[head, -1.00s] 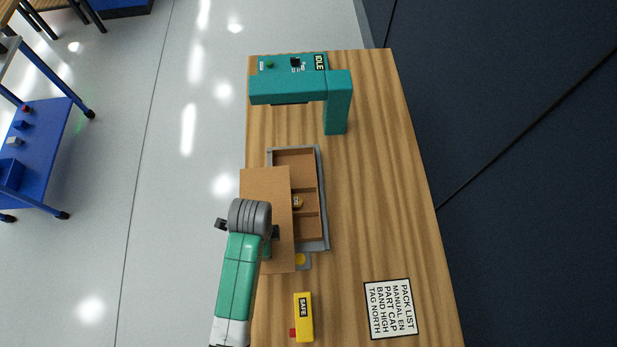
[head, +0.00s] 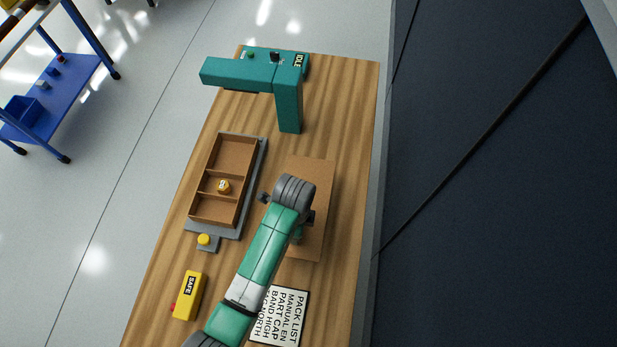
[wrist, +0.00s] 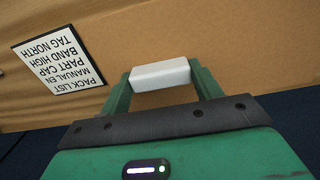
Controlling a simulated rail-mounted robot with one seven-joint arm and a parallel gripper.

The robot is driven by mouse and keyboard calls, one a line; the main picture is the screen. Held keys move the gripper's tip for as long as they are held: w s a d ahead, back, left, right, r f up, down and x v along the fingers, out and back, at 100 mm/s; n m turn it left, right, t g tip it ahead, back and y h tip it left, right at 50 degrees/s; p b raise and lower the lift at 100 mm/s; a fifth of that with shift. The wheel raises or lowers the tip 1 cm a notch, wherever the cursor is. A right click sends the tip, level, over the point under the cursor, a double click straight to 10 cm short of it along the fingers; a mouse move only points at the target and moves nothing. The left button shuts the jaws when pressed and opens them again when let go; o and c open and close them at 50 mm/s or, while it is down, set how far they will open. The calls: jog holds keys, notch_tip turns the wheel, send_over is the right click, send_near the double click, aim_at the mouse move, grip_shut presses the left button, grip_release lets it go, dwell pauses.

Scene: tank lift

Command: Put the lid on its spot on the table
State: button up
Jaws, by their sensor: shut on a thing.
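The lid (head: 323,190) is a flat brown panel in the head view, right of the open box (head: 229,158). It is over the right part of the table, and I cannot tell whether it touches the top. My gripper (wrist: 160,77) is shut on the lid; in the wrist view a white bar sits between its green fingers. In the head view my arm hides the grip and part of the lid. The box has several compartments, and a small tan part (head: 223,186) lies in the middle one. No marked lid spot is visible.
A teal machine (head: 288,100) labelled IDLE stands at the table's far end. A yellow SAFE box (head: 189,296) is at the near left. The PACK LIST card (head: 285,325) lies near my arm, partly covered. A dark wall (head: 480,200) borders the right side.

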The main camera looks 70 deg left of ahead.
notch_tip(320, 180, down, 8)
jog(key=shift+r+b, duration=0.15)
jog(key=shift+b, duration=0.15)
jog(key=o, duration=1)
notch_tip(320, 180, up, 12)
jog(key=shift+r+p, duration=0.1)
jog(key=shift+p, duration=0.55)
